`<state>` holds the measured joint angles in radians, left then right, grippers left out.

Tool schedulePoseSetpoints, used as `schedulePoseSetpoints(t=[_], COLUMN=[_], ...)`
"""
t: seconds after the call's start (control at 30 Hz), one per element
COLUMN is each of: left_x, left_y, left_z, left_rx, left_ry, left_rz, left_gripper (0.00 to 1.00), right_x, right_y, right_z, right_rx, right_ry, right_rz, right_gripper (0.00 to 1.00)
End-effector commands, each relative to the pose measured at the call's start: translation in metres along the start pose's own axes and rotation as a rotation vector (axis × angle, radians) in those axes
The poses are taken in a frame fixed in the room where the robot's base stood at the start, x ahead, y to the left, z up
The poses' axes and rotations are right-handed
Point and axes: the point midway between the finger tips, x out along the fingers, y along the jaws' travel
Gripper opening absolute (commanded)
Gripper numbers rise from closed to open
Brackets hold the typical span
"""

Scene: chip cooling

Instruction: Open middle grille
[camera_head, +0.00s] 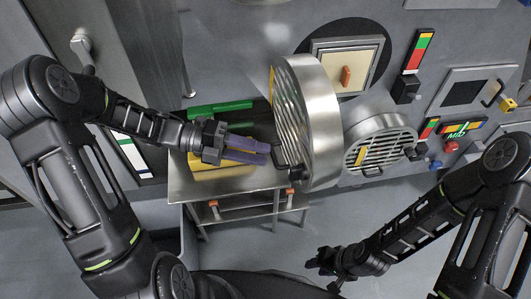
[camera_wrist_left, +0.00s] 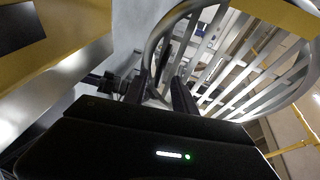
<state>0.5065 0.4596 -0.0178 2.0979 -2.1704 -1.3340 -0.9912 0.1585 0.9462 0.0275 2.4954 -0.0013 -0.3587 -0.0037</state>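A large round metal grille (camera_head: 318,120) with slats stands swung out from the wall, seen nearly edge-on in the head view. Behind it, a dark round opening holds a cream square panel (camera_head: 352,68) with an orange handle. A black handle (camera_head: 280,156) sits at the grille's lower left rim. My left gripper (camera_head: 268,152) is just left of this handle. In the left wrist view, its dark fingers (camera_wrist_left: 160,95) are apart, with the grille's slats (camera_wrist_left: 235,65) close ahead. Contact with the handle is unclear. My right gripper (camera_head: 318,264) is low, away from the grilles; its finger gap is unclear.
A smaller round grille (camera_head: 380,150) sits flat on the wall to the right. A metal table (camera_head: 220,185) with green and yellow items stands below my left gripper. Buttons and panels (camera_head: 450,140) are at right. The floor around my right gripper is clear.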

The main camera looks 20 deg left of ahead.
Motion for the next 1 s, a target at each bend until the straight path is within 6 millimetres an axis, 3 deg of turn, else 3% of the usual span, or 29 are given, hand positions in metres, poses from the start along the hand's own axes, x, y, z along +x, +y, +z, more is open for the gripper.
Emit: schedulePoseSetpoints(t=[0.13,0.33,1.0], left_x=[-0.029,-0.048,-0.053], left_y=[0.000,-0.001,0.001], left_z=[0.001,0.000,0.000], left_rx=[0.000,-0.002,-0.001], left_ry=[-0.004,-0.003,0.000], left_rz=[0.002,-0.001,0.001], left_gripper=[0.32,0.32,0.32], right_x=[-0.001,-0.010,-0.011], right_y=[0.000,-0.004,-0.004], right_z=[0.000,0.000,0.000], right_rx=[0.000,0.000,0.000], right_ry=[0.000,0.000,0.000], right_rz=[0.000,0.000,0.000], right_gripper=[0.33,0.33,0.33])
